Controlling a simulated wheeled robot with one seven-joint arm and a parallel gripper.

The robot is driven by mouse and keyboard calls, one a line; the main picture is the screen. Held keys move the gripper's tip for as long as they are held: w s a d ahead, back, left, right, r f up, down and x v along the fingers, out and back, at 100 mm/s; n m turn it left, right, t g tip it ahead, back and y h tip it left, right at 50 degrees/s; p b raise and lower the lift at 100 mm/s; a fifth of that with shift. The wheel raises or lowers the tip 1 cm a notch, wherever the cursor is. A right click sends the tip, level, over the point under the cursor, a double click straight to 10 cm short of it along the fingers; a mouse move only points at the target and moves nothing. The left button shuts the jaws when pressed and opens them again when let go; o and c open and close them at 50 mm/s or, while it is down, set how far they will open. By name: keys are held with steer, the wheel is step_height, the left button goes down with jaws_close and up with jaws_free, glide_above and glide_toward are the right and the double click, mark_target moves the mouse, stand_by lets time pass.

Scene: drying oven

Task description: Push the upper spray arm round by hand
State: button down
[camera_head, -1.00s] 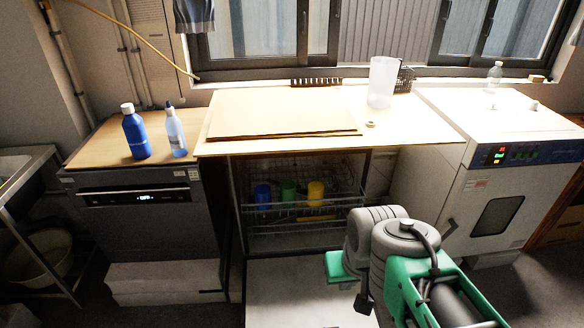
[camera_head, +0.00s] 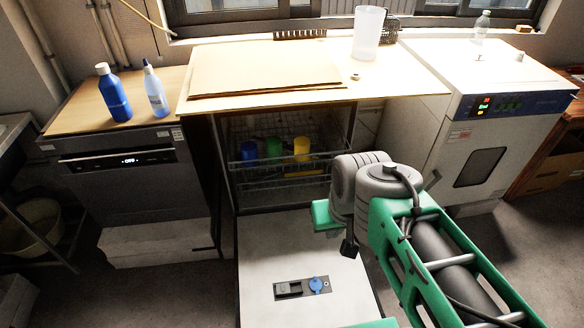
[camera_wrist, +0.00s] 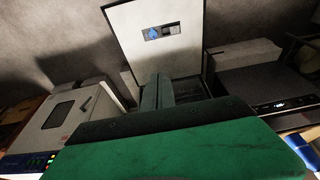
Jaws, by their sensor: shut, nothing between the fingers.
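The open dishwasher stands under the wooden worktop, with its door (camera_head: 300,255) folded down flat. Its rack (camera_head: 285,178) holds a blue, a green and a yellow cup (camera_head: 302,149). The upper spray arm cannot be made out; the rack, cups and shadow cover that part of the cavity. My gripper (camera_wrist: 157,82) is shut and empty in the wrist view, with the door (camera_wrist: 190,35) beyond its fingers. In the head view my arm reaches over the right side of the door, outside the cavity, and the fingertips cannot be made out.
A white drying oven (camera_head: 480,125) stands to the right and a dark closed appliance (camera_head: 125,185) to the left. A blue bottle (camera_head: 113,93) and a clear bottle (camera_head: 155,92) stand on the left counter. The worktop (camera_head: 400,82) overhangs the cavity. The space above the door's left half is clear.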

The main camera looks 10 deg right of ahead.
steer(key=c, duration=2.1)
jaws_free()
steer(key=shift+c, duration=0.2)
